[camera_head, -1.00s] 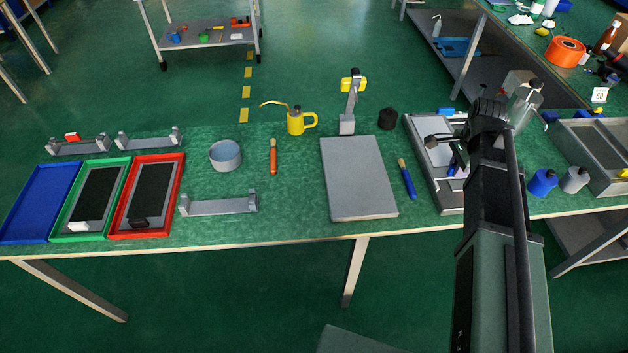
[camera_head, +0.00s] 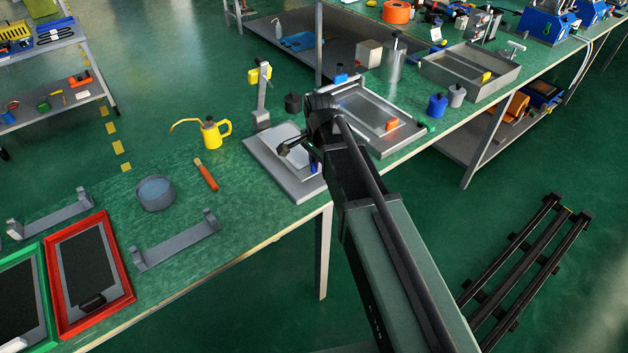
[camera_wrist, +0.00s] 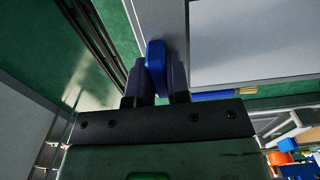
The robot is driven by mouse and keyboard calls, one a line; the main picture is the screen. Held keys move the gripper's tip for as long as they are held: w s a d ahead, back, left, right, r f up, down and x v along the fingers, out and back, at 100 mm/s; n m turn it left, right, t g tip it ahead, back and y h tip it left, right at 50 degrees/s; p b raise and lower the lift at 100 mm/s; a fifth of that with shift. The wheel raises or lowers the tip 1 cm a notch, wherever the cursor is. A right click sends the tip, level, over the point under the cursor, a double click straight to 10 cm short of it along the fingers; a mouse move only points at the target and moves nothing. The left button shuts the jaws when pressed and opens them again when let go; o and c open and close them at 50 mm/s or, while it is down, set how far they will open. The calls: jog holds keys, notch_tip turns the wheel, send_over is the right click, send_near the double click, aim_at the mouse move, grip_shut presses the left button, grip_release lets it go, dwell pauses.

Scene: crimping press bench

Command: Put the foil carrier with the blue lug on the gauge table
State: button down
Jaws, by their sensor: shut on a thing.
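The foil carrier (camera_head: 286,137), a flat plate with a pale top, is at the grey gauge table (camera_head: 261,160), over its slab. Its blue lug (camera_wrist: 155,67) stands between my fingers in the wrist view, and the pale foil panel (camera_wrist: 245,45) is to its right. My gripper (camera_wrist: 154,82) is shut on the blue lug. In the head view my arm hides part of the carrier and of the slab's right side. I cannot tell whether the carrier touches the slab.
The gauge post (camera_head: 262,98) with a yellow head stands at the slab's back edge. A black pot (camera_head: 293,103) is beside it. Right of my arm is a grey tray (camera_head: 378,112) with an orange lug (camera_head: 392,124).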

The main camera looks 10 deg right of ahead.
notch_tip(320, 180, down, 4)
jog(key=b, duration=0.3)
jog(key=shift+b, duration=0.35)
jog(key=shift+s+r, duration=0.1)
jog(key=shift+r, duration=0.2)
jog(key=shift+a+f, duration=0.1)
jog(key=shift+f, duration=0.05)
jog(key=c, duration=1.5)
grip_release()
jog(key=shift+f, duration=0.1)
jog(key=shift+c, duration=0.2)
jog(key=o, duration=0.4)
jog(key=shift+o, duration=0.2)
